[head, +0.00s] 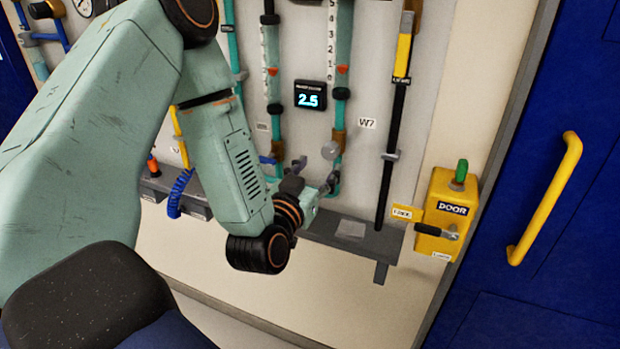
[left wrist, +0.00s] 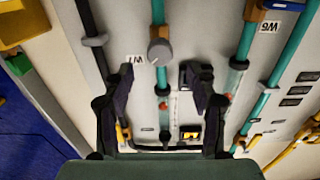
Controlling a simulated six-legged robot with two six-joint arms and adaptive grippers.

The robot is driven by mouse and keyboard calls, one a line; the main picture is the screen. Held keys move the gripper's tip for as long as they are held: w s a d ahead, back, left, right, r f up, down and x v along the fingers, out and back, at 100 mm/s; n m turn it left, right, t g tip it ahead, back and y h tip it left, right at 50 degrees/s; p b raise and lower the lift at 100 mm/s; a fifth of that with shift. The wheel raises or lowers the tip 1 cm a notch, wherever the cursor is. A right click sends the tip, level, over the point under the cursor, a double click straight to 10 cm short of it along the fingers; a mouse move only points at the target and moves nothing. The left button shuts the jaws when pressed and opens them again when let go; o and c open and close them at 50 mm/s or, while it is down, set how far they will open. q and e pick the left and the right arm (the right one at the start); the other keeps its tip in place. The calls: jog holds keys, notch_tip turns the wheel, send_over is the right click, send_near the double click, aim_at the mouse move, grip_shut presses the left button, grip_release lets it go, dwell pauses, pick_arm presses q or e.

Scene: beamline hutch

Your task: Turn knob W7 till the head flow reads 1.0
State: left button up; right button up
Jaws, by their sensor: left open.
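Knob W7 (head: 330,150) is a round grey knob on a teal pipe, left of the W7 label (head: 367,123). The display (head: 310,95) above it reads 2.5 in blue digits. My left gripper (head: 316,172) is open and empty, just below the knob in the head view. In the left wrist view, which is upside down, the knob (left wrist: 160,52) shows beyond the gap between the open fingers (left wrist: 162,76), apart from both. A light mark shows on its face. My right gripper is in neither view.
A grey ledge (head: 350,245) runs along the panel's foot. A yellow DOOR box (head: 440,215) with a green button and lever stands right of the panel. Beyond it is a blue door with a yellow handle (head: 545,198). Another pipe, labelled W6 (left wrist: 268,27), runs nearby.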

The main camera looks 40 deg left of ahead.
pick_arm(q)
jog(key=shift+v, duration=1.75)
jog(key=s+d+f+g+h+b, duration=0.1)
jog(key=s+d+f+g, duration=0.15)
jog(key=f, duration=0.45)
jog(key=s+d+f+g+h+b, duration=0.2)
jog(key=f+g, duration=0.1)
jog(key=f, duration=0.4)
jog(key=s+d+f+g+h+b, duration=0.1)
jog(key=s+d+f+g, duration=0.15)
jog(key=f, duration=0.45)
jog(key=s+d+f+m+g+b, duration=0.2)
jog(key=s+f+g+b, duration=0.7)
jog(key=s+f, duration=1.2)
jog(key=shift+s+d+f+b, duration=0.3)
jog(key=shift+d+f+b, duration=0.3)
jog(key=shift+f+b, duration=0.25)
